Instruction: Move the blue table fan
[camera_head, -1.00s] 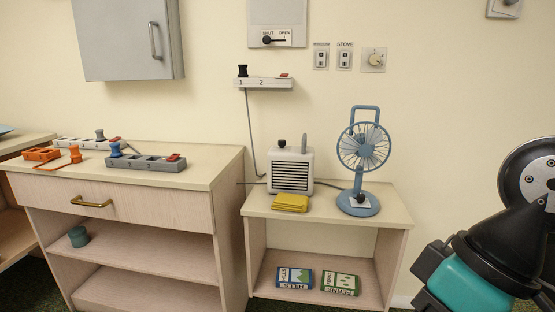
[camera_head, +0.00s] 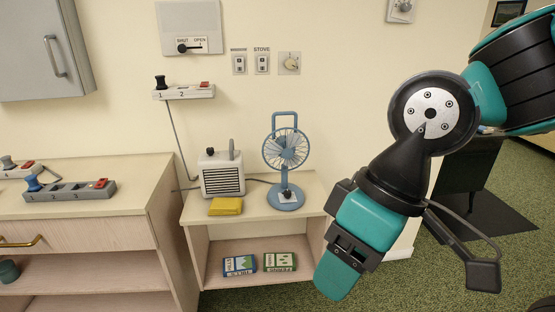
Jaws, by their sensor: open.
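The blue table fan (camera_head: 286,150) stands upright on the top of a low pale wooden shelf unit (camera_head: 250,211), right of centre. It has a round caged head, a loop handle on top, and a round base with a small dark knob. My arm hangs folded at the right, its wrist to the right of the fan and nearer to me. Of my gripper (camera_head: 476,262), only a dark finger-like part shows beside the wrist; the rest is hidden. It is open, and clear of the fan.
A white heater (camera_head: 222,178) stands left of the fan, with a yellow cloth-like item (camera_head: 225,207) in front. Two boxes (camera_head: 279,262) lie on the lower shelf. A wooden cabinet (camera_head: 110,170) stands left.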

